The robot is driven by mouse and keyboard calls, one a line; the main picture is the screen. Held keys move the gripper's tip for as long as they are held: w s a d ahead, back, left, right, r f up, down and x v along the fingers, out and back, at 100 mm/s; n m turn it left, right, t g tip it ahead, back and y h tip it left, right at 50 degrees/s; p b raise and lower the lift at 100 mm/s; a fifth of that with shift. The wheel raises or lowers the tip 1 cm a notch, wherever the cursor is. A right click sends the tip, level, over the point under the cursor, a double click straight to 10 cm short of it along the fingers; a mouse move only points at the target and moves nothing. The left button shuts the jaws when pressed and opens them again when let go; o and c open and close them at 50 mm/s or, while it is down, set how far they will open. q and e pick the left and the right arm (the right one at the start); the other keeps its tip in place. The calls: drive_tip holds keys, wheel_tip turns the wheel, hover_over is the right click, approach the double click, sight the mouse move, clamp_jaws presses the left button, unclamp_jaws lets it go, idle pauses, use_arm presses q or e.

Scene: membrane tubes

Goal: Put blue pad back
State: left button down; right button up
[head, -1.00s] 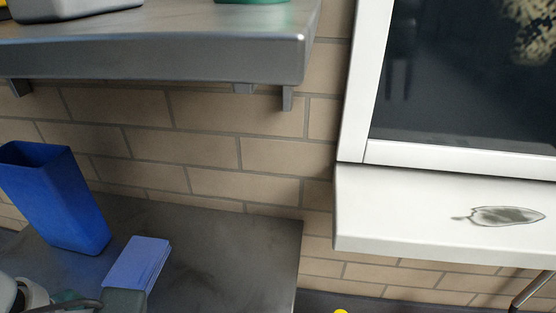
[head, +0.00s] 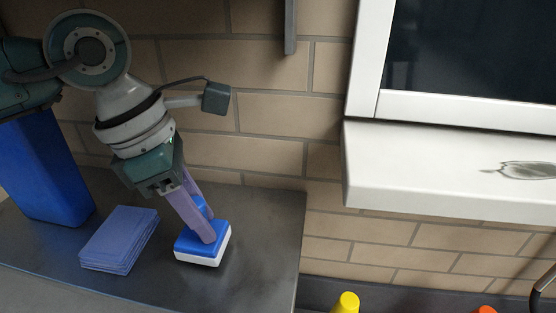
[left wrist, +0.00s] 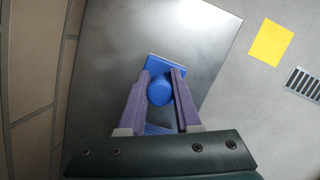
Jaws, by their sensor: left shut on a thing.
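The blue pad (head: 203,246) is a block with a blue top, a white lower part and a blue round knob. My left gripper (head: 207,227) points down with its purple fingers shut on the knob. The pad is level and low at the dark counter (head: 262,225), right of a stack of blue-violet sheets (head: 118,238). I cannot tell whether its underside touches the counter. In the left wrist view the knob (left wrist: 160,91) sits between the fingers and the pad's blue edge (left wrist: 166,65) shows beyond. My right gripper is not in view.
A tall blue bin (head: 45,175) stands left of the stack, partly behind my left arm. A brick wall (head: 265,75) is behind the counter. A white ledge (head: 430,170) is at right. A yellow object (head: 346,303) shows below. The counter right of the pad is clear.

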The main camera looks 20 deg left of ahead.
use_arm(q)
drive_tip(key=shift+f, duration=0.75)
drive_tip(key=c, duration=0.6)
unclamp_jaws()
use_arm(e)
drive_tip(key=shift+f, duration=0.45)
use_arm(q)
drive_tip(key=shift+r, duration=0.1)
